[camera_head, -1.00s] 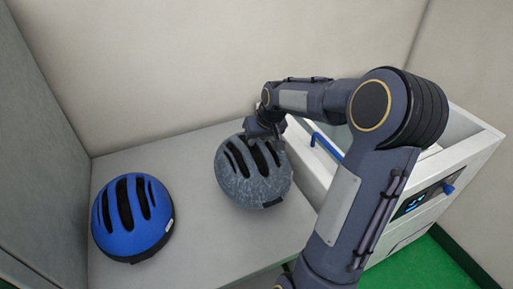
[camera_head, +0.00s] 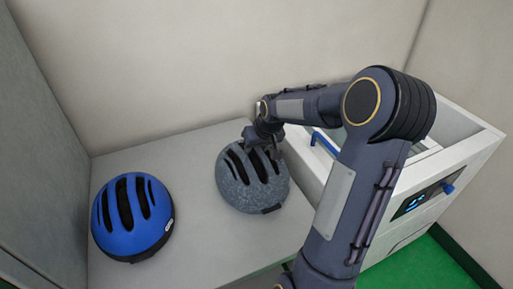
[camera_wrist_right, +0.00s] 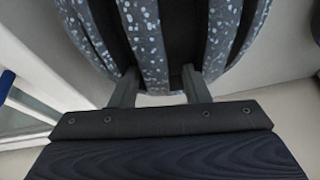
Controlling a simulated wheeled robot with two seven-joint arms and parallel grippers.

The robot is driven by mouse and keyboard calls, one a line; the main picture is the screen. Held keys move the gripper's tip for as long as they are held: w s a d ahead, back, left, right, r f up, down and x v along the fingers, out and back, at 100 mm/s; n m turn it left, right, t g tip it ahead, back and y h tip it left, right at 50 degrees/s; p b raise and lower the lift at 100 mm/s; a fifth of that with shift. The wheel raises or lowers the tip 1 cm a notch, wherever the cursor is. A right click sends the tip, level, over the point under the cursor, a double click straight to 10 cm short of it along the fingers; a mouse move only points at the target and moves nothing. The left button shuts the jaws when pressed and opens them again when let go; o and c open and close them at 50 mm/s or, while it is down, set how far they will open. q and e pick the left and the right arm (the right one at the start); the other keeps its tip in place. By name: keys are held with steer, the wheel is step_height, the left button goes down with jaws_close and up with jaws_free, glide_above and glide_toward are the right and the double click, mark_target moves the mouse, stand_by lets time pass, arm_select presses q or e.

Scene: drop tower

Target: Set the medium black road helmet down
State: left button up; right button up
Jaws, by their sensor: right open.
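A dark grey, light-speckled helmet (camera_head: 249,199) with black vent slots rests on the grey table top, right of its middle, dome up. No plainly black helmet shows; this is the darkest one. My right gripper (camera_head: 264,147) is at the helmet's far upper side. In the right wrist view its two open fingers (camera_wrist_right: 161,84) reach into the vent slots on either side of one speckled rib (camera_wrist_right: 148,45). Whether they touch the rib is hard to tell. My left gripper is not in view.
A blue helmet (camera_head: 116,238) sits on the grey table (camera_head: 190,160) to the left, apart from the grey one. A white machine (camera_head: 470,150) with a blue handle and small display stands close on the right. Walls bound the back and left.

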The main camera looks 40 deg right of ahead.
steer(key=v, duration=1.1)
steer(key=s+a+f+n+y, duration=0.1)
steer(key=s+a+y, duration=0.1)
steer(key=s+a, duration=0.7)
steer(key=s+a+f+n+y, duration=0.1)
steer(key=s+a+f+y, duration=0.1)
steer(key=s+a, duration=0.6)
steer(key=a, duration=0.5)
steer(key=shift+s+a+n+t, duration=0.25)
steer(key=shift+s+n+t, duration=0.05)
steer(key=shift+s+t, duration=0.1)
